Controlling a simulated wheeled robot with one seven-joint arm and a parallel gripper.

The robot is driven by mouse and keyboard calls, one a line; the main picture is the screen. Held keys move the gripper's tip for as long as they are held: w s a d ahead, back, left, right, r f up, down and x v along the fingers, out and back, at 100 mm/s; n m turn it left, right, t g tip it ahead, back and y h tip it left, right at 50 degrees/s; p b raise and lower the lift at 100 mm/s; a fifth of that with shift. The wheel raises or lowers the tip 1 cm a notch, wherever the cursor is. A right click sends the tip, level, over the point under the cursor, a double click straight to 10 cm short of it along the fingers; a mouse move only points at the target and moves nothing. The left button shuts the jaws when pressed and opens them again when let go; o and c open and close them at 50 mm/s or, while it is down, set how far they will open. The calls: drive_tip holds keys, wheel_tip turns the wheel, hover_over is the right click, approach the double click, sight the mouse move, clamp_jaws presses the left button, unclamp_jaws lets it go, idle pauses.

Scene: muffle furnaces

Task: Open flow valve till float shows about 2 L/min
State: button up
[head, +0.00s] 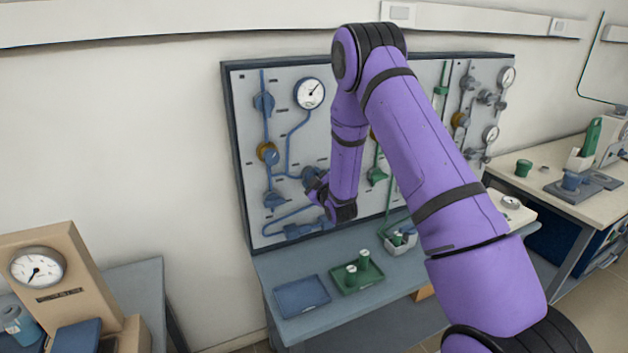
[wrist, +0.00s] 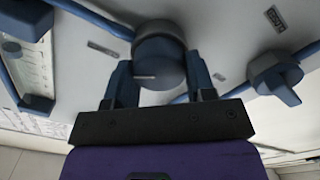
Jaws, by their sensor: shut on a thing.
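My gripper (wrist: 160,82) is shut on a round dark blue-grey valve knob (wrist: 158,50) in the wrist view. One finger is on each side of it, and a pale line marks the knob's lower face. A clear tube with a printed scale (wrist: 36,66) stands at the left of the wrist view; I cannot read a float level on it. In the head view my gripper (head: 318,186) is at the lower middle of the wall panel (head: 290,150), on the blue pipe line. My arm covers part of the panel there.
A second blue knob (wrist: 276,76) is close to the right finger. A dial gauge (head: 310,93) and a blue T-handle (head: 274,198) are on the panel. Below, a blue tray (head: 302,296) and a green tray (head: 372,276) with small items lie on the bench.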

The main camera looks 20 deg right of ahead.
drive_tip(key=shift+f+n, duration=0.1)
drive_tip(key=shift+n, duration=1.1)
drive_tip(key=o, duration=0.9)
drive_tip(key=shift+o, duration=0.2)
drive_tip(key=s, duration=1)
drive_tip(key=shift+s, duration=0.4)
